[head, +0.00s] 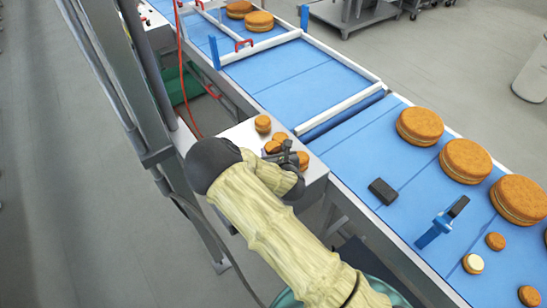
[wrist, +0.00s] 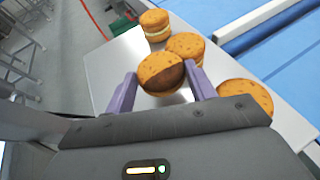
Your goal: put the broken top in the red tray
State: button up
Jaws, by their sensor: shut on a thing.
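My gripper (wrist: 160,88) is shut on a round orange-brown biscuit with a dark brown patch (wrist: 161,72), which looks like the broken top. One purple finger is on each side of it. Pale cream shows at its lower edge. It is over the small white table (wrist: 105,72); I cannot tell whether it touches the table. In the head view my gripper (head: 284,156) is partly hidden by my wrist, and the held biscuit (head: 271,147) shows just beyond it. I see no red tray in either view.
Other biscuits stand close around: one behind (wrist: 187,47), one farther back (wrist: 155,24), one at right (wrist: 245,96). The blue conveyor (head: 360,155) carries large biscuits (head: 466,160), small ones (head: 495,241), a black block (head: 382,191) and a blue tool (head: 438,228). A green crate (head: 178,84) is low behind.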

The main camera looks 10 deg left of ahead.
jog(key=shift+f+p, duration=0.65)
jog(key=shift+f, duration=1.45)
jog(key=o, duration=0.4)
jog(key=shift+w+f, duration=0.1)
jog(key=shift+w, duration=0.1)
jog(key=shift+s+a, duration=0.1)
jog(key=shift+a, duration=0.05)
jog(key=shift+s, duration=0.15)
jog(key=shift+r, duration=0.2)
jog(key=shift+s+d, duration=0.15)
jog(key=shift+d, duration=0.15)
jog(key=b+v, duration=0.3)
jog(key=v, duration=0.8)
jog(key=shift+s+r, duration=0.15)
jog(key=shift+r, duration=0.05)
